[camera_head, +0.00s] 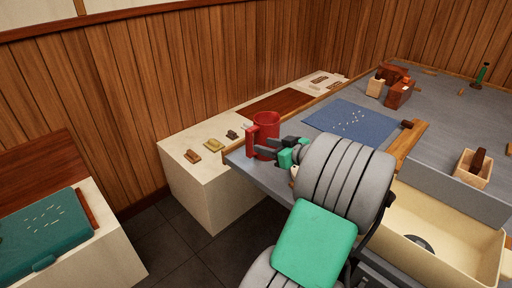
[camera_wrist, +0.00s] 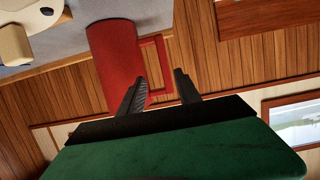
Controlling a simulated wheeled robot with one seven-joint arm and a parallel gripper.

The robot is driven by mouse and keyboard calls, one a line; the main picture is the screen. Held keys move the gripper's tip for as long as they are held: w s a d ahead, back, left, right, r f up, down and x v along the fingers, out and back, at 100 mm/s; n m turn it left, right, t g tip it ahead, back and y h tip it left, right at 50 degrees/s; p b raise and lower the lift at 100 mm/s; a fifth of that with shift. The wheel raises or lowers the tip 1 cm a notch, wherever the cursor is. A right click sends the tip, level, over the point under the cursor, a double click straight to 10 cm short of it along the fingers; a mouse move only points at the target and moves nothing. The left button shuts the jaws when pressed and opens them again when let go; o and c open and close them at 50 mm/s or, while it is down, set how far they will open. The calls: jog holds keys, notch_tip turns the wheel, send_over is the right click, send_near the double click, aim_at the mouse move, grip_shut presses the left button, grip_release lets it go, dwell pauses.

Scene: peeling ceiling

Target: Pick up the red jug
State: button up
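The red jug (camera_head: 267,124) stands upright at the near left corner of the grey table (camera_head: 440,105), its handle toward the left in the head view. In the wrist view the jug (camera_wrist: 112,62) appears upside down, with its squared handle (camera_wrist: 162,50) on the right. My gripper (camera_head: 265,150) reaches in from the right, low in front of the jug, partly covering it. In the wrist view its two dark fingers (camera_wrist: 160,82) are apart, one on each side of the handle's outer bar. Whether either finger touches the jug cannot be told.
A blue mat (camera_head: 352,119) with small white pieces lies right of the jug. A cream bin (camera_head: 440,228) stands nearer, at right. Small items, including a yellowish one (camera_head: 214,145), lie on the pale ledge behind. A teal case (camera_head: 45,235) rests at far left.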

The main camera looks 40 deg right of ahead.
aim_at(252, 144)
jog(key=shift+y, duration=0.3)
jog(key=x, duration=0.5)
jog(key=a+x, duration=0.1)
jog(key=x, duration=0.2)
jog(key=shift+s+d, duration=0.1)
jog(key=shift+s, duration=0.05)
grip_shut()
dwell(0.7)
